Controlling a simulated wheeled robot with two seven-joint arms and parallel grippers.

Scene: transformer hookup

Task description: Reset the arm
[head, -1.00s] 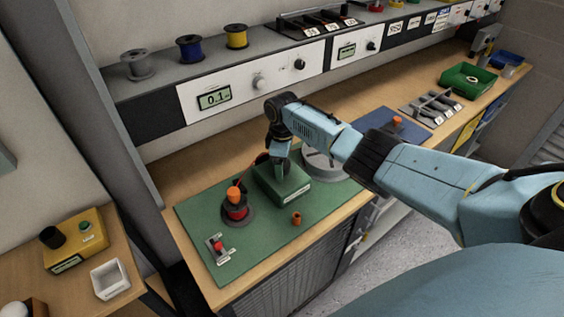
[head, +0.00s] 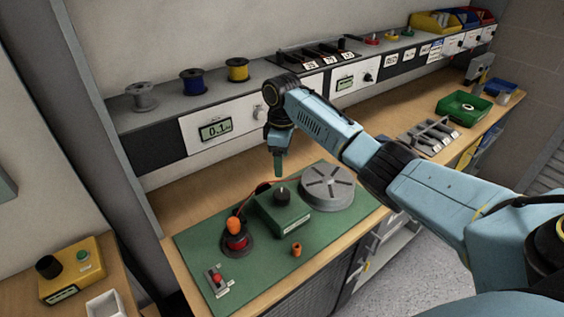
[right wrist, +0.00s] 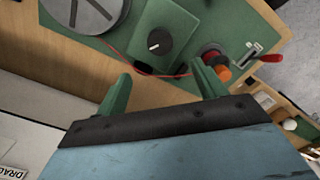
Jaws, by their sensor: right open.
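My right gripper (head: 279,172) hangs above the back edge of the green mat (head: 200,258), behind the green box. In the right wrist view its two green fingers (right wrist: 160,88) stand apart with nothing between them. The green box (head: 284,210) with a black knob sits on the mat, and its knob also shows in the right wrist view (right wrist: 159,42). My right arm (head: 320,125) reaches in from the right. My left gripper is in neither view.
A grey slotted disc (head: 327,187), a red coil with an orange cap (head: 236,238), a small orange piece (head: 296,249) and a red-handled switch (head: 217,279) stand on the mat. A meter panel (head: 215,130) and spools line the shelf behind. A green bin (head: 464,108) stands far right.

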